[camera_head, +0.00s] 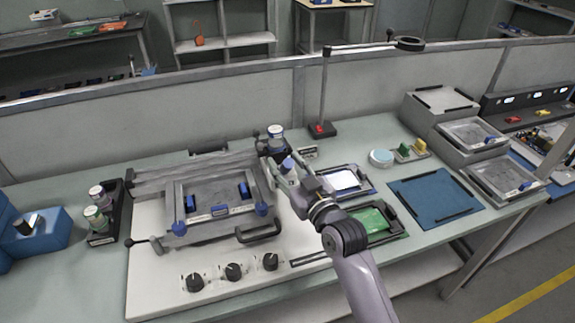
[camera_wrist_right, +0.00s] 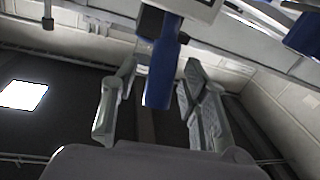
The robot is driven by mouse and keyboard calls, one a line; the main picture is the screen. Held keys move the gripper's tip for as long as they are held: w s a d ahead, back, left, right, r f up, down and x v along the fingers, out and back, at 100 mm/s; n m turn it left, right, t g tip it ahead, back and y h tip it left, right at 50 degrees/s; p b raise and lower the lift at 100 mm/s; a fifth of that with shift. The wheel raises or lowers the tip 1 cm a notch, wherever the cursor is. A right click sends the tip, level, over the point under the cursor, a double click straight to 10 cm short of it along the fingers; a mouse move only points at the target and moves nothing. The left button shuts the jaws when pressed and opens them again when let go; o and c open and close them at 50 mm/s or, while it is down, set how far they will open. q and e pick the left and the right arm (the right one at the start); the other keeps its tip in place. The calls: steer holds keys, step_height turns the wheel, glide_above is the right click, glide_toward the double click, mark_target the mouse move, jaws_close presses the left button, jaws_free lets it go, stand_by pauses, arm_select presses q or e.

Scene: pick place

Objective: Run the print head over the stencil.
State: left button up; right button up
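The stencil printer (camera_head: 140,270) stands on the bench at centre left, a white base with a grey metal frame. Its stencil area (camera_head: 208,192) is a grey plate inside the frame with blue clamps. My right gripper (camera_head: 281,168) is at the frame's right end, below a white-lidded jar. In the right wrist view the gripper (camera_wrist_right: 158,95) has its fingers apart, with a blue handle (camera_wrist_right: 163,70) between them. A gap shows on the handle's left side; contact on its right is unclear. What the handle belongs to is mostly hidden. My left gripper is out of view.
A jar (camera_head: 276,132) stands behind my right gripper. A tray with a green board (camera_head: 371,221) and a blue mat (camera_head: 436,197) lie to the right. Two jars in a black holder (camera_head: 104,238) stand left. A lamp stand (camera_head: 324,90) rises behind.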

jaws_close()
stand_by(0.7)
